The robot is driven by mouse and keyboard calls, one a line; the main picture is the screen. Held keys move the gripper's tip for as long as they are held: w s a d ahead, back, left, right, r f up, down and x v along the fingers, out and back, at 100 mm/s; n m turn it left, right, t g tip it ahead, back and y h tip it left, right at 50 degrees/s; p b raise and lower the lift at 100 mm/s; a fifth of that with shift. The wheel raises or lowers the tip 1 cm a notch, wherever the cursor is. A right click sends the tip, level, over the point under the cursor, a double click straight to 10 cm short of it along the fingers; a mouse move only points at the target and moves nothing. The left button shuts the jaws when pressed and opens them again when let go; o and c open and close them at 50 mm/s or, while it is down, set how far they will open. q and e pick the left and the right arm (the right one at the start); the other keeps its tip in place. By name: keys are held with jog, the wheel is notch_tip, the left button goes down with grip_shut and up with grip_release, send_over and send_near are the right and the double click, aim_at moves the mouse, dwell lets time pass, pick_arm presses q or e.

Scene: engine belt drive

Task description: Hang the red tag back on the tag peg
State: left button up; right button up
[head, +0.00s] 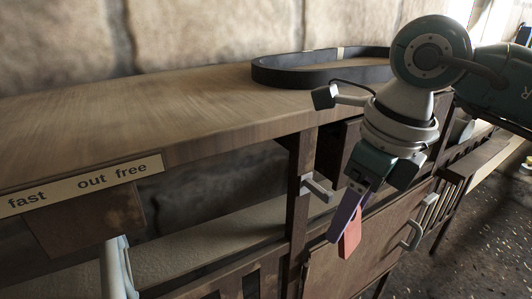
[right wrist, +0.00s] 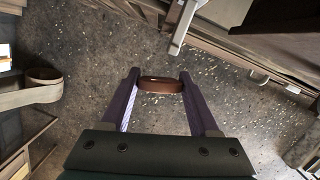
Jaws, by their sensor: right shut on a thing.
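The red tag (head: 350,239) hangs at the purple fingertips of my right gripper (head: 343,226). In the right wrist view the tag (right wrist: 160,85) shows edge-on as a reddish-brown piece between the two fingers, which are shut on it. A grey peg (head: 318,188) sticks out from the dark wooden post, left of my gripper and a little higher than the tag; it looks like the tag peg. The tag is apart from this peg. A grey peg-like part (right wrist: 181,28) also shows beyond the fingertips in the right wrist view. My left gripper is not in view.
A black belt loop (head: 320,76) lies on the wooden bench top (head: 150,118). A label strip (head: 84,187) reads "fast", "out", "free", with a pale lever (head: 116,268) below. A cabinet door with a grey handle (head: 412,236) is behind and right of the tag.

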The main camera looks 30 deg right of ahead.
aim_at(317, 186)
jog(key=shift+w+a+f+b, duration=0.15)
jog(key=shift+w+b, duration=0.75)
jog(key=shift+w, duration=0.6)
jog(key=shift+w+a+f+b, duration=0.15)
jog(key=shift+w+b, duration=0.7)
jog(key=shift+w, duration=0.6)
jog(key=shift+w+r, duration=0.1)
jog(key=shift+w, duration=0.25)
jog(key=o, duration=1.4)
jog(key=r, duration=0.3)
jog(key=s+r, duration=0.1)
jog(key=r, duration=0.5)
jog(key=shift+s+d+p, duration=0.25)
jog(key=shift+d+p, duration=0.1)
jog(key=shift+s+r, duration=0.15)
jog(key=shift+r, duration=0.2)
